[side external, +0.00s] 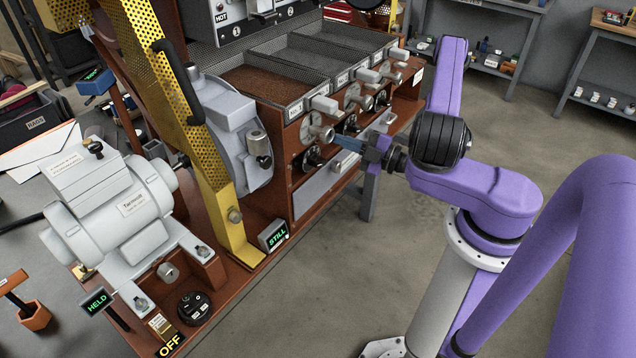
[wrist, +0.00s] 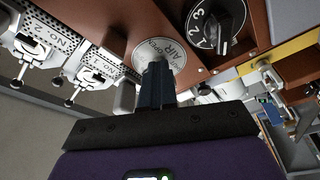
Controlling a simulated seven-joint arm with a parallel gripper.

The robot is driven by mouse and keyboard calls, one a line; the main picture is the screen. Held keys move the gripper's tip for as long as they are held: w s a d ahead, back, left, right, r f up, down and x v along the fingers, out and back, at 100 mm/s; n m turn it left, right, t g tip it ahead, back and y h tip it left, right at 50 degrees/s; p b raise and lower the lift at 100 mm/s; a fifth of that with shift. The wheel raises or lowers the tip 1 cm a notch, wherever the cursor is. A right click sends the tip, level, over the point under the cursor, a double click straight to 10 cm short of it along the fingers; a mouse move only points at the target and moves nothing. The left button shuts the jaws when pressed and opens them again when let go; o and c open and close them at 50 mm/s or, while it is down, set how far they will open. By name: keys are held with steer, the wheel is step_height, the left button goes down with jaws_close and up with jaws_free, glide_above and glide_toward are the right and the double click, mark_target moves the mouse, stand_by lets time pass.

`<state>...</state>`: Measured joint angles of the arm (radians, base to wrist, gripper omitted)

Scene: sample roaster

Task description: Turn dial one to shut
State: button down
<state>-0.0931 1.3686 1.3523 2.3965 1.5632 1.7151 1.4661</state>
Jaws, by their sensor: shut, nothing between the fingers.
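The silver round dial (side external: 314,130), which I take to be dial one, is on the brown front below the nearest tray handle. In the wrist view the round plate (wrist: 168,52) behind my fingers carries the words AIR and OPEN. My gripper (side external: 338,138) is shut and empty, with its blue fingertips at the right of this dial. In the wrist view my shut fingers (wrist: 157,68) cover part of the plate and its middle. I cannot tell whether they touch the dial, or its exact setting.
A black numbered dial (wrist: 218,27) sits close by; a black dial (side external: 311,158) shows below the silver one in the side view. Similar dials (side external: 353,100) and tray handles continue to the right. A yellow perforated guard (side external: 190,130) stands left. Open floor (side external: 300,300) lies in front.

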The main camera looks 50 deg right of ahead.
steer(key=shift+d+r, duration=0.25)
steer(key=shift+r, duration=0.65)
stand_by(0.4)
steer(key=s, duration=0.6)
steer(key=shift+d, duration=0.45)
steer(key=shift+f, duration=0.1)
